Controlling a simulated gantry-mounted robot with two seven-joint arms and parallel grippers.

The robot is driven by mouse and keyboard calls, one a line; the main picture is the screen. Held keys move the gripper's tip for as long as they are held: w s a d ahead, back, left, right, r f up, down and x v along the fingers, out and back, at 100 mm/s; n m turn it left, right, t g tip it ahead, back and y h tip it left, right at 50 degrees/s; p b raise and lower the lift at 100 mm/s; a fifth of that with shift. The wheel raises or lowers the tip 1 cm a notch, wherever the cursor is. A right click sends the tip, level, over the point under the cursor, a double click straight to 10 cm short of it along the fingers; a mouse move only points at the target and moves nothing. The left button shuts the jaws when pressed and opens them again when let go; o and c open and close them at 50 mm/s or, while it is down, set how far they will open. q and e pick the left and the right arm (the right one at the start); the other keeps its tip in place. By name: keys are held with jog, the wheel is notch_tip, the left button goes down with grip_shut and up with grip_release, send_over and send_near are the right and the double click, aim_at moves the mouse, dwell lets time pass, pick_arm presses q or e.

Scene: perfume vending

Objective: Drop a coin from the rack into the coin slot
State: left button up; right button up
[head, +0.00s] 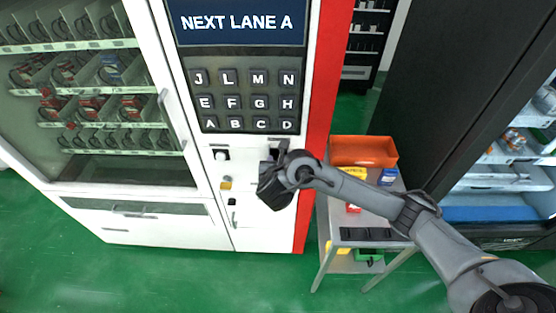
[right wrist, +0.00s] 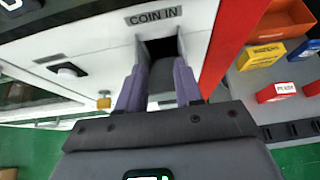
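The coin slot (right wrist: 161,47) is a dark square opening under a "COIN IN" label (right wrist: 153,15) on the white vending machine front. My right gripper (right wrist: 160,68) is right in front of the slot, its two purple-grey fingers apart on either side of the opening. No coin shows between the fingers. In the head view the right gripper (head: 272,163) is against the panel below the keypad and covers most of the slot area. The black coin rack (head: 372,234) lies on the front of the grey cart; no coin can be made out in it. My left gripper is not in view.
The grey cart (head: 345,213) stands right of the machine, under my right arm. It holds an orange bin (head: 363,151), a blue box (head: 388,177) and red and yellow boxes. A dark cabinet (head: 450,90) stands at the right. Green floor is clear in front.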

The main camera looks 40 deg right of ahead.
jog(key=p+v, duration=0.3)
jog(key=v, duration=0.7)
jog(key=shift+p, duration=0.4)
